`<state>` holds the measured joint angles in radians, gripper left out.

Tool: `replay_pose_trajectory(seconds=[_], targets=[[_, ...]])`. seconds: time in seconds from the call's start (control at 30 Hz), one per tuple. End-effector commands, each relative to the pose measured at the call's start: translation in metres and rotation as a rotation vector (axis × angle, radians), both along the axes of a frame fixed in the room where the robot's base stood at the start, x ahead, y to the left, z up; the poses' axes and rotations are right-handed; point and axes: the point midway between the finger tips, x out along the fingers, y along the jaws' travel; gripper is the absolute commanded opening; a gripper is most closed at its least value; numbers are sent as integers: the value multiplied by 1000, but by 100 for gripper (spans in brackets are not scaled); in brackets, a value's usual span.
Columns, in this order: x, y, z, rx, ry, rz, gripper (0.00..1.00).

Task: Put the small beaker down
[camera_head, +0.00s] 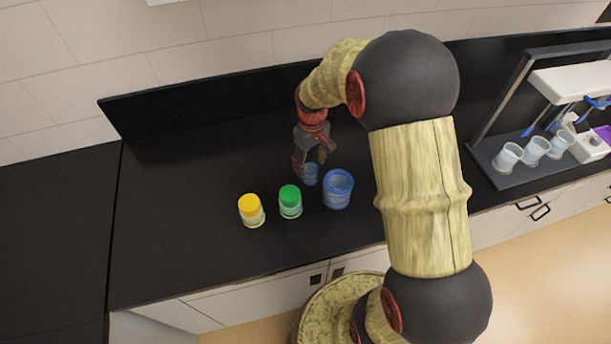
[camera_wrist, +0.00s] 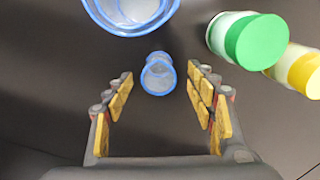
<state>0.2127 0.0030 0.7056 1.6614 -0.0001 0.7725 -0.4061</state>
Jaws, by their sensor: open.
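The small beaker (camera_wrist: 158,76) is clear with a blue rim and stands on the black counter, seen from above in the wrist view. In the head view the small beaker (camera_head: 311,174) is partly hidden behind my fingers. My gripper (camera_head: 313,160) is open. In the wrist view my gripper (camera_wrist: 160,90) has its yellow-padded fingers on either side of the small beaker, with a visible gap on each side and no contact.
A larger blue-rimmed beaker (camera_head: 338,190) stands close by the small one. A green-lidded jar (camera_head: 290,202) and a yellow-lidded jar (camera_head: 251,210) stand nearby. A rack with several cups (camera_head: 508,156) is at the right. The counter's left part (camera_head: 170,200) is clear.

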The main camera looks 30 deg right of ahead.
Motion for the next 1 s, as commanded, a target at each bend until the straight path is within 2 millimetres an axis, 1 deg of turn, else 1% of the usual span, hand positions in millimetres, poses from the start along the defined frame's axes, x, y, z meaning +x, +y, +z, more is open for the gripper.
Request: replay_pose_trajectory(seconds=[0.03,0.17,0.4,0.5,0.73,1.0], targets=[[0,0,-6,1,2,0,56],[1,0,-14,0,1,0,56],[5,0,-47,1,1,0,56],[5,0,-56,0,0,0,56],[5,0,-57,-1,-1,0,56],[5,0,-57,0,-1,0,40]])
